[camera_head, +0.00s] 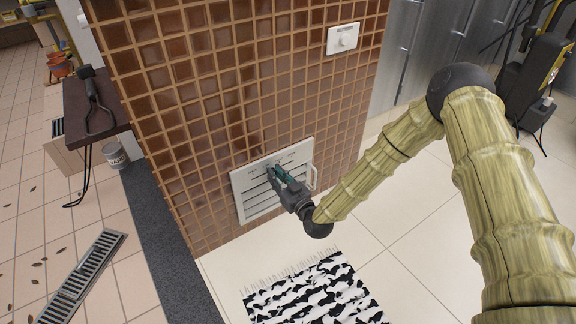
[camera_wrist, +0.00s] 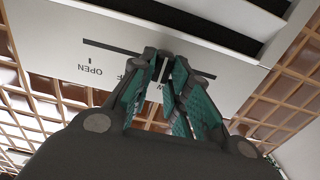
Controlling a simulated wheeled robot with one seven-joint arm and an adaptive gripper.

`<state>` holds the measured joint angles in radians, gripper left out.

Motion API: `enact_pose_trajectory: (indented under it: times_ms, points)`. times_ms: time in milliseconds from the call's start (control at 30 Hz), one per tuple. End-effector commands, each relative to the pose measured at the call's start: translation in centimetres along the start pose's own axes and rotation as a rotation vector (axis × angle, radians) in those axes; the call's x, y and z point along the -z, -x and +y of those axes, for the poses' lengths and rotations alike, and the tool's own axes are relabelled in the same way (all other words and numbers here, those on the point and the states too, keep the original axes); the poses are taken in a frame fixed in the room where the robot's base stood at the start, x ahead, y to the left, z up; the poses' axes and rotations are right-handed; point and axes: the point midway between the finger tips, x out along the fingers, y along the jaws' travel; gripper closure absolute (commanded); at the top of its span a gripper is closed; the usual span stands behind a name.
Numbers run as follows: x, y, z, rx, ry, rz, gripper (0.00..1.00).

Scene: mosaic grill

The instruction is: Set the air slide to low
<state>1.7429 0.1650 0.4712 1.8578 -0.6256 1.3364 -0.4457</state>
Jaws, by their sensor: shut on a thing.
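The white air vent panel (camera_head: 239,182) is set low in the tiled wall, with dark louvre slits. In the wrist view the panel (camera_wrist: 50,30) appears upside down, with a dark slide slot (camera_wrist: 108,46) and the label OPEN (camera_wrist: 83,70) at the left. Parts of other labels, an F and a W, show beside and between my fingers. My gripper (camera_head: 276,174), with green finger pads, is at the upper part of the panel. In the wrist view my gripper (camera_wrist: 164,60) is shut at the slot on the slide's small knob, which its fingertips mostly hide.
A white wall control (camera_head: 343,38) is higher on the brown tiles. A black-and-white rug (camera_head: 315,293) lies on the floor below. A dark side counter (camera_head: 88,105) is at the left.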

Motion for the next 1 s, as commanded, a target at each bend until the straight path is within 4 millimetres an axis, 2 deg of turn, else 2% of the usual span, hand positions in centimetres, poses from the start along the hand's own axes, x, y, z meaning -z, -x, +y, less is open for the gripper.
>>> enact_pose_trajectory:
  times_ms: [167, 500, 533, 633, 1000]
  points:
    - [0.09, 0.03, -1.49, 0.000, 0.000, -0.001, 1.00]
    - [-0.03, 0.03, -1.60, -0.002, 0.001, 0.000, 1.00]
    - [-0.03, 0.03, -1.60, -0.002, 0.001, 0.000, 0.79]
    - [-0.03, 0.03, -1.59, -0.001, 0.001, 0.000, 0.61]
    - [-0.03, 0.26, -1.59, -0.001, 0.000, 0.000, 0.61]
